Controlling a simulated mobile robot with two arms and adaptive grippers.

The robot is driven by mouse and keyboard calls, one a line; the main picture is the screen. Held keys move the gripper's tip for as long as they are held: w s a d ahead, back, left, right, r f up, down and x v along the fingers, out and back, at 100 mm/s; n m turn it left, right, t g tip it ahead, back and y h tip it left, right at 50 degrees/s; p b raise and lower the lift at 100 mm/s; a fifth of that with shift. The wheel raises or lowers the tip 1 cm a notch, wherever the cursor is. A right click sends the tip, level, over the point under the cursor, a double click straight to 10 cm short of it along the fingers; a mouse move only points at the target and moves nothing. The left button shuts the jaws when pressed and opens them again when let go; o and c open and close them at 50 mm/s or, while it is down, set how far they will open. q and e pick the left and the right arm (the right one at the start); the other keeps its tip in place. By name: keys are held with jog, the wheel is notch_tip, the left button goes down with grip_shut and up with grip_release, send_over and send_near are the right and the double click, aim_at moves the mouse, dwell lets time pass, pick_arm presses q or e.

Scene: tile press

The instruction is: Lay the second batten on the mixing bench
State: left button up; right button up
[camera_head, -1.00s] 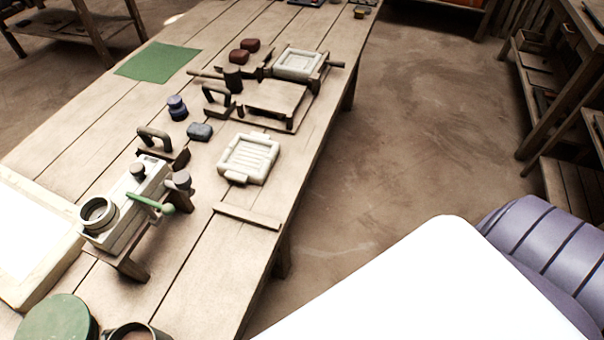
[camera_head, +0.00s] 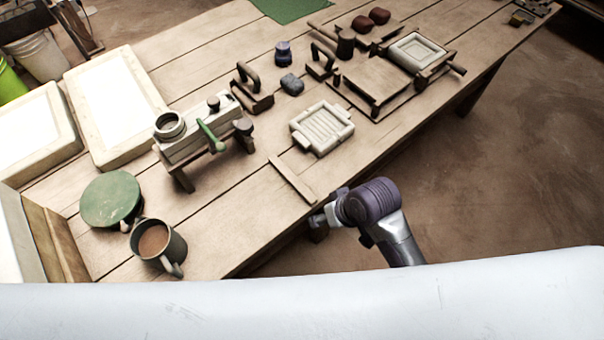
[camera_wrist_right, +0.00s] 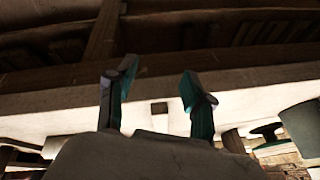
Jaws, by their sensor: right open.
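A thin wooden batten (camera_head: 292,180) lies flat on the wooden bench (camera_head: 235,215), close to its front edge, in the head view. I cannot make out a second loose batten. My right gripper (camera_head: 322,217) is at the bench's front edge, just in front of the batten's near end and apart from it. In the right wrist view its two fingers (camera_wrist_right: 157,88) are spread with nothing held between them. A pale beam or bench edge (camera_wrist_right: 60,115) runs across behind them. My left gripper is not in view.
A cream ribbed mould (camera_head: 322,128) lies behind the batten. A stand with a green-handled lever (camera_head: 185,143), a brown-filled mug (camera_head: 158,243) and a green round lid (camera_head: 110,200) are to the left. A wooden press (camera_head: 375,80) stands farther back. The bench between mug and batten is clear.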

jog(key=w+a+r+n, duration=0.1)
jog(key=a+r, duration=0.2)
jog(key=w+a+r+n+g, duration=0.1)
jog(key=w+a+r, duration=0.1)
jog(key=r, duration=0.1)
jog(key=w+a+r+n, duration=0.1)
jog(key=a+r, duration=0.2)
jog(key=shift+w+a+r+g+y, duration=0.15)
jog(key=shift+w+a+g+y, duration=0.15)
jog(key=shift+a+g, duration=0.1)
jog(key=w+d+r+n+g+h, duration=0.1)
jog(key=w+r+h, duration=0.35)
jog(key=r, duration=0.25)
send_over(295, 181)
jog(key=shift+y, duration=0.25)
jog(key=f, duration=0.8)
jog(key=shift+s+a+f, duration=0.1)
jog(key=shift+a+f, duration=0.1)
jog(key=shift+f, duration=0.1)
jog(key=shift+d+f, duration=0.15)
jog(key=shift+f, duration=1.2)
jog(key=shift+d+f, duration=0.1)
jog(key=shift+f, duration=1.25)
jog(key=shift+c, duration=0.2)
grip_shut()
